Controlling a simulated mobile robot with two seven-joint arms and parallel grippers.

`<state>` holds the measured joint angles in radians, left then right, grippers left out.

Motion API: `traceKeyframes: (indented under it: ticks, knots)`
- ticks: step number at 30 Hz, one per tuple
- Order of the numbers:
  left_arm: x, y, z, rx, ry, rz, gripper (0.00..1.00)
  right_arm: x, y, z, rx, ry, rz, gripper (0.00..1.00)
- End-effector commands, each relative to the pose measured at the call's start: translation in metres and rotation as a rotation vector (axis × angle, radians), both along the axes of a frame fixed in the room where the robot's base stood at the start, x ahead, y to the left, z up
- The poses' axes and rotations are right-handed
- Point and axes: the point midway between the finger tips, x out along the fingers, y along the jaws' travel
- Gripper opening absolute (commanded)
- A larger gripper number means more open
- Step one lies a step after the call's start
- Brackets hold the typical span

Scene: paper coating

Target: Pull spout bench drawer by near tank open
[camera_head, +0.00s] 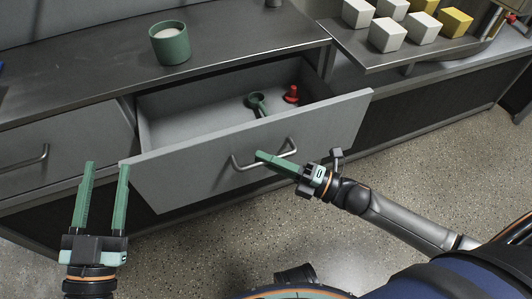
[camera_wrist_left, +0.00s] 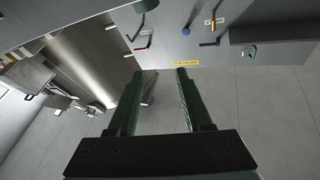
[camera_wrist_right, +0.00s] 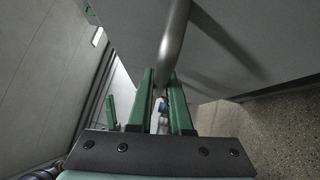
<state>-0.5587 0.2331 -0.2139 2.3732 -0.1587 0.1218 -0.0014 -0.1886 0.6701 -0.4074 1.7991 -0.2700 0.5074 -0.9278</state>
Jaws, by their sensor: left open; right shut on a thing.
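The grey drawer (camera_head: 245,165) stands pulled out from the bench in the head view, with its inside showing. A green scoop-like item (camera_head: 257,104) and a small red item (camera_head: 291,94) lie in it. My right gripper (camera_head: 262,157) is shut on the bar handle (camera_head: 238,164) on the drawer front. The right wrist view shows the handle (camera_wrist_right: 174,40) running between the green fingers (camera_wrist_right: 160,85). My left gripper (camera_head: 107,166) is open and empty, in front of the bench at the left; its spread fingers also show in the left wrist view (camera_wrist_left: 156,80).
A green cup (camera_head: 170,46) with pale contents stands on the dark bench top (camera_head: 90,80). White and yellow blocks (camera_head: 388,35) sit on a tray at the upper right. A shut drawer (camera_head: 60,150) with a handle is at the left. The speckled floor (camera_head: 420,150) is clear at right.

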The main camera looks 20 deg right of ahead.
Motion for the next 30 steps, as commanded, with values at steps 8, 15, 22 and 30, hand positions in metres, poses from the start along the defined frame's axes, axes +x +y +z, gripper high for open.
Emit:
traceKeyframes:
  ticks: [8, 15, 22, 30]
  knots:
    - [0.0032, 0.0009, -0.0123, 0.0, 0.053, 0.007, 0.5, -0.0032, -0.0012, 0.0001, -0.001, 0.0, -0.002, 0.0]
    - [0.0032, 0.0009, -0.0127, 0.0, 0.054, 0.007, 0.5, -0.0032, -0.0012, 0.0, -0.001, 0.0, -0.002, 0.0]
    - [0.0033, 0.0009, -0.0127, 0.0, 0.054, 0.007, 0.5, -0.0032, -0.001, 0.0001, -0.001, 0.0, -0.002, 0.34]
    - [0.0032, 0.0008, -0.0125, 0.0, 0.053, 0.007, 0.5, -0.0035, -0.0004, 0.0003, 0.0, -0.001, -0.001, 0.47]
